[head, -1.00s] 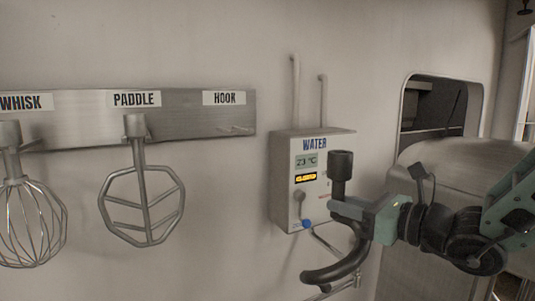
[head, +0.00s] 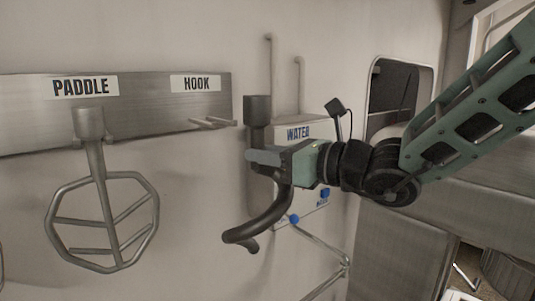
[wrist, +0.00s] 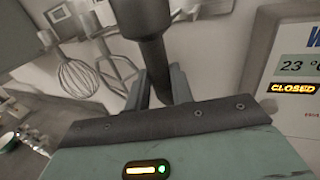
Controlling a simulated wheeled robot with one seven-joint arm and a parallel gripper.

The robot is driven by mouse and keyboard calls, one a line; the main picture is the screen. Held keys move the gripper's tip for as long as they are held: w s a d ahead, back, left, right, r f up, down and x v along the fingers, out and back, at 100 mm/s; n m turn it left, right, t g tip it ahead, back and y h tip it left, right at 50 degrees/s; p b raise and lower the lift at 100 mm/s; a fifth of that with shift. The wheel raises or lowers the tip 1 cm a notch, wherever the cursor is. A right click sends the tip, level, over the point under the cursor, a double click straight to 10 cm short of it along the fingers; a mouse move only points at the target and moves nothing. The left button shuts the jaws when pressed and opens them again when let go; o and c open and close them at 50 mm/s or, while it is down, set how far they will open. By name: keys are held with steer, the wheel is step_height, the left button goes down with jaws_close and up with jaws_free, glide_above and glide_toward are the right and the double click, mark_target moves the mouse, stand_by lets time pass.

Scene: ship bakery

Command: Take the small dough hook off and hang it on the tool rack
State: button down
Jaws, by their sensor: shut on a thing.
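The small dough hook (head: 256,230) is dark grey, with a cylindrical hub at the top and a curved arm below. My gripper (head: 262,158) is shut on its shank, and the hook hangs upright, hub up. In the wrist view the hook's hub and shank (wrist: 142,20) stand between the two fingers. The tool rack (head: 150,115) is a metal strip on the wall at left. Its HOOK label (head: 195,84) sits above a pair of empty pegs (head: 212,122). The held hook is just right of the rack's end; its distance from the wall is unclear.
A paddle (head: 103,220) hangs under the PADDLE label, left of the pegs. A whisk (wrist: 78,78) hangs farther left in the wrist view. The water meter box (head: 300,205) with its pipes is on the wall behind my gripper. Wall below the HOOK label is clear.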

steer(key=w+a+p, duration=0.1)
steer(key=w+a, duration=0.2)
steer(key=w, duration=0.2)
steer(key=shift+w+a+p, duration=0.15)
steer(key=shift+a+p, duration=0.2)
steer(key=shift+p, duration=0.05)
steer(key=shift+w+r+b, duration=0.1)
steer(key=shift+w+b, duration=0.05)
steer(key=shift+b, duration=0.3)
stand_by(0.7)
steer(key=shift+w+a, duration=0.15)
steer(key=shift+w, duration=0.05)
stand_by(0.7)
steer(key=shift+w+a, duration=0.2)
steer(key=shift+w, duration=0.05)
steer(key=w+a+b, duration=0.2)
steer(key=w+a, duration=0.1)
steer(key=w, duration=0.2)
steer(key=shift+w+a+b, duration=0.25)
steer(key=shift+a+b, duration=0.1)
stand_by(2.6)
steer(key=shift+f+b, duration=0.4)
steer(key=shift+b, duration=0.4)
stand_by(0.5)
